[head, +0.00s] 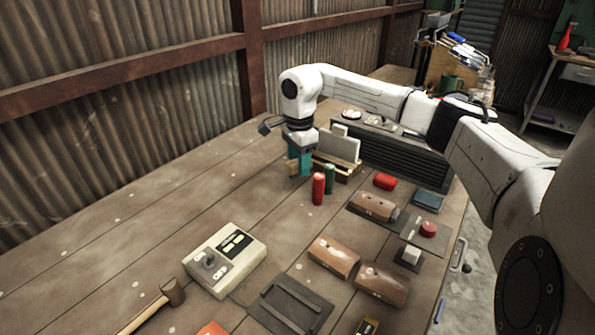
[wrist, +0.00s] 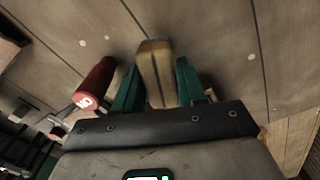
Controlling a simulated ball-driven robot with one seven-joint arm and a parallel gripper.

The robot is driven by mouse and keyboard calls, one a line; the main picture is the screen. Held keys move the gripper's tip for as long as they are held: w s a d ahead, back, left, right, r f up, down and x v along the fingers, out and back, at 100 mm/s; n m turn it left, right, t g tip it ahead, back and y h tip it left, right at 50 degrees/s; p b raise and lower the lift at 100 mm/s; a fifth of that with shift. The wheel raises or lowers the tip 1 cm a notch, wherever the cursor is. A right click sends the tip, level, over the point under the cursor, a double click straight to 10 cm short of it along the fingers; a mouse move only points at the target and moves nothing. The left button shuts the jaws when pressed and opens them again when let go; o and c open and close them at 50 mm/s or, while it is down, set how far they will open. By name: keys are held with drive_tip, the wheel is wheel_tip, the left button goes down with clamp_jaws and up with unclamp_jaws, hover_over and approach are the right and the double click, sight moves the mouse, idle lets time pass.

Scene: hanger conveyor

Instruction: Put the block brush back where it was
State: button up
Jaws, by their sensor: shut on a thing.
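My gripper (head: 304,166) is shut on the block brush, whose pale wooden body (head: 293,167) shows at the left of the teal fingers in the head view. In the wrist view, the block brush (wrist: 158,75) is held between the two green fingers of my gripper (wrist: 156,85). Its bristles cannot be made out.
Brown blocks (head: 333,255), a control box (head: 225,258) and a mallet (head: 172,291) lie nearer. A dark ribbed box (head: 405,160) stands to the right. The bench's left side is clear.

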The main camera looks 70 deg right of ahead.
drive_tip(key=shift+w+d+f, duration=0.15)
drive_tip(key=shift+w+f, duration=0.1)
drive_tip(key=shift+f, duration=0.1)
drive_tip(key=shift+f+p, duration=0.4)
drive_tip(key=shift+f, duration=1.25)
drive_tip(key=shift+f, duration=0.1)
drive_tip(key=o, duration=1)
wheel_tip(320, 180, up, 12)
drive_tip(key=shift+r+b, duration=0.15)
drive_tip(key=shift+b, duration=0.6)
